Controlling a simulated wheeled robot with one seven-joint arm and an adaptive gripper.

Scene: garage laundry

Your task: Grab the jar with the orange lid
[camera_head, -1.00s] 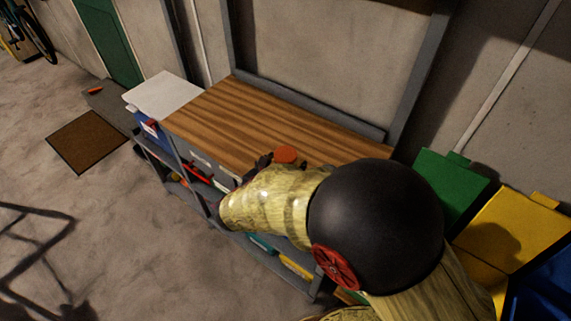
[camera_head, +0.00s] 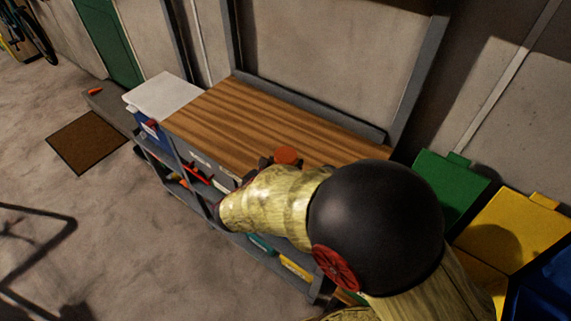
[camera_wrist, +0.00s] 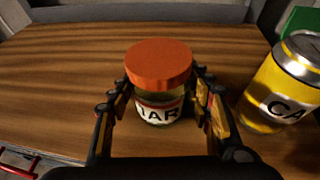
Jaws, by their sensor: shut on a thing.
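The jar with the orange lid (camera_wrist: 158,66) stands upright on the wooden top in the wrist view, with a white label reading "JAR". My gripper (camera_wrist: 160,112) has one finger on each side of the jar body, below the lid, and is shut on it. In the head view the orange lid (camera_head: 287,155) shows just past my arm. Most of the jar and gripper there are hidden behind the arm.
A yellow can (camera_wrist: 282,85) stands close to the right of the jar. The wooden workbench top (camera_head: 250,120) is otherwise clear to the left and behind. Green (camera_head: 448,185) and yellow (camera_head: 515,225) bins stand right of the bench. A white-lidded box (camera_head: 165,92) is at its left end.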

